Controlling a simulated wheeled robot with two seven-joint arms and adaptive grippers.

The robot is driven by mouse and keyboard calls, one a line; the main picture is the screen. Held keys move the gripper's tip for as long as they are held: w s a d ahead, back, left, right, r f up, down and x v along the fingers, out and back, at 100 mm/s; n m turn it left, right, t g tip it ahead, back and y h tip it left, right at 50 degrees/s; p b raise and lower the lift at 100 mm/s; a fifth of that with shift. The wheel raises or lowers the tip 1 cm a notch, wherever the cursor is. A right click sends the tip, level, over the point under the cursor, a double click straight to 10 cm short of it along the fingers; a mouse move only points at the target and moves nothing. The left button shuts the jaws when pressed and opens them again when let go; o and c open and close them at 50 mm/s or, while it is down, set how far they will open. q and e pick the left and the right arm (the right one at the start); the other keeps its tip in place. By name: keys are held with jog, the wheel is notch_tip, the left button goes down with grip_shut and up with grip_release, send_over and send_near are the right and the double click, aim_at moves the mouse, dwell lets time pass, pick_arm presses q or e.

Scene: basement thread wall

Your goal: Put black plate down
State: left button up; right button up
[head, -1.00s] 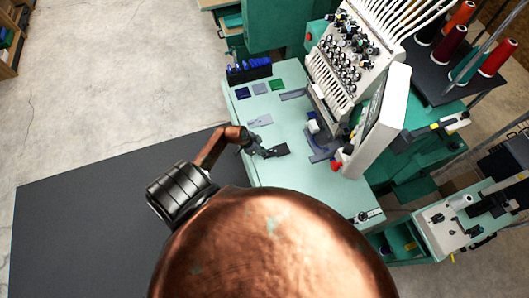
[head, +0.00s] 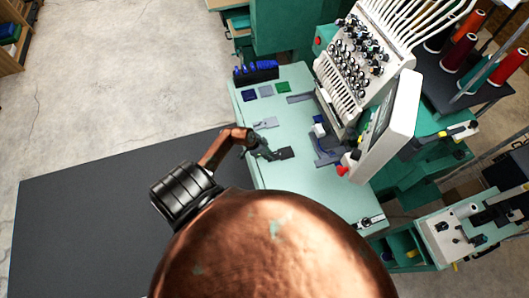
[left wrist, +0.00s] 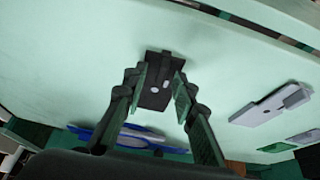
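The black plate (head: 286,153) lies low over the pale green table top, in front of my left gripper (head: 270,152). In the left wrist view the black plate (left wrist: 158,85) shows between the two fingertips of my left gripper (left wrist: 160,72), with a finger close along each side. I cannot tell whether the fingers press on it or stand just clear. The plate looks flat and at or very near the table surface; any gap under it is hidden. My right gripper is not in view.
A grey plate (head: 265,123) lies behind the gripper; small blue (head: 250,93) and green (head: 283,87) plates lie farther back, near a dark rack (head: 256,72). The white embroidery machine (head: 385,125) stands to the right. Table (head: 325,195) is clear in front.

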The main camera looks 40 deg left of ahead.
pick_arm(q)
jog(key=v, duration=1.2)
